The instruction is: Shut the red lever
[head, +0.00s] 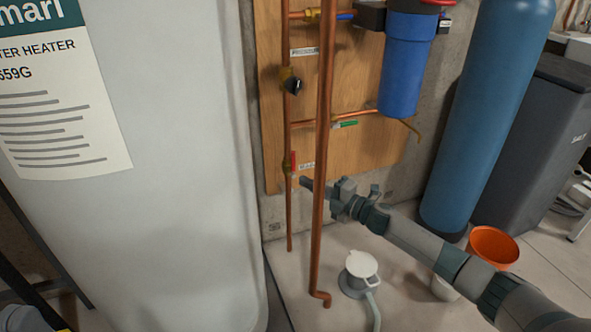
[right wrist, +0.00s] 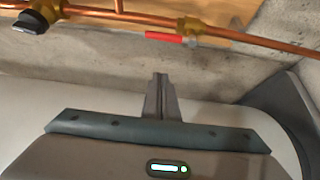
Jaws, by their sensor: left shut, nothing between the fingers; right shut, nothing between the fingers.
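The red lever (head: 293,161) sits on a brass valve on the thin vertical copper pipe, low on the wooden board. It lies along the pipe in the head view. In the right wrist view the red lever (right wrist: 168,38) also runs parallel to the pipe, beside the brass valve body (right wrist: 190,32). My right gripper (head: 306,183) is just below and to the right of the lever, apart from it. Its closed fingers (right wrist: 160,78) point toward the lever with a gap between. My left gripper is not visible.
A thicker copper pipe (head: 323,220) stands close in front, right of the valve. A white water heater (head: 190,170) fills the left. A black knob (head: 292,85) and a green handle (head: 345,124) are higher up. A blue tank (head: 480,110) and an orange bucket (head: 495,243) stand right.

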